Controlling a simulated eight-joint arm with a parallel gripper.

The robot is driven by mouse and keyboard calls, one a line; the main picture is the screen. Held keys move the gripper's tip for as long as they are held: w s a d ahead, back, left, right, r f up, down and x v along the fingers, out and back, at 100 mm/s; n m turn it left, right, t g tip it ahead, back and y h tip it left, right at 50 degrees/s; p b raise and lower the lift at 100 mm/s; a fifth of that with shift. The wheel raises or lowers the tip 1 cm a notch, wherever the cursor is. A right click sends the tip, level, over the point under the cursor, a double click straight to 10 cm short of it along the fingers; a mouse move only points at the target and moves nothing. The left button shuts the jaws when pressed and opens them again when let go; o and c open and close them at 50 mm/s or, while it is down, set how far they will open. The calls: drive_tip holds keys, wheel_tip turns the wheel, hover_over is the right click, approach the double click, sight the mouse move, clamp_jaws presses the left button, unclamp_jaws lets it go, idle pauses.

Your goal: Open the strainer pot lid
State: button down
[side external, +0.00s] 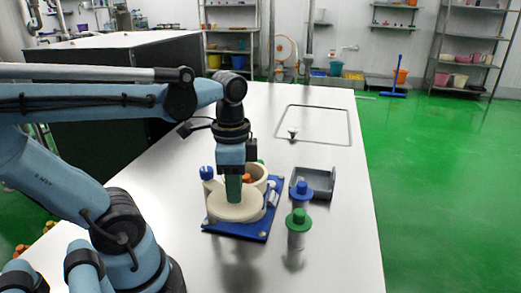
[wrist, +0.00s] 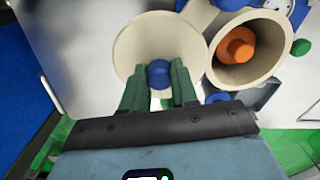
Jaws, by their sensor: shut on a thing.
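A cream round lid (side external: 240,211) sits low over the blue base (side external: 250,236) in the side view. In the wrist view the cream lid (wrist: 133,48) shows as a disc with a blue knob (wrist: 158,72) at its near part. My gripper (side external: 234,198) points down at the lid. In the wrist view the green fingers of my gripper (wrist: 158,78) are shut on the blue knob. Beside the lid, an open cream pot (side external: 259,172) holds an orange piece (wrist: 236,45). I cannot tell whether the lid is raised off what is beneath it.
A blue-topped piece (side external: 207,173) stands left of the lid. A grey tray (side external: 318,182), a blue-capped container (side external: 301,191) and a green-capped container (side external: 298,222) stand to the right.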

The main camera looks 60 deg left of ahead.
drive_tip(key=shift+s+d+m, duration=0.1)
drive_tip(key=shift+s+m, duration=0.25)
drive_tip(key=shift+m, duration=0.05)
drive_tip(key=c, duration=0.9)
unclamp_jaws()
drive_tip(key=shift+o, duration=0.2)
drive_tip(key=shift+r, duration=0.15)
wheel_tip(320, 180, up, 12)
drive_tip(key=w+f+n+t, duration=0.1)
drive_tip(key=w+f, duration=0.1)
drive_tip(key=f, duration=0.1)
drive_tip(key=w+d+f+n+t, duration=0.1)
drive_tip(key=f, duration=0.1)
drive_tip(key=w+f+n+t, duration=0.1)
drive_tip(key=w+f+t, duration=0.1)
drive_tip(key=f, duration=0.1)
drive_tip(key=shift+w+d+f+n, duration=0.25)
drive_tip(key=shift+w+f+n, duration=0.05)
drive_tip(key=shift+f+n, duration=0.1)
drive_tip(key=f+n+t, duration=0.1)
drive_tip(key=w+d+f+n+t, duration=0.1)
drive_tip(key=f, duration=0.1)
drive_tip(key=w+f+n+t, duration=0.1)
drive_tip(key=shift+w+d+f, duration=0.15)
drive_tip(key=shift+d, duration=0.05)
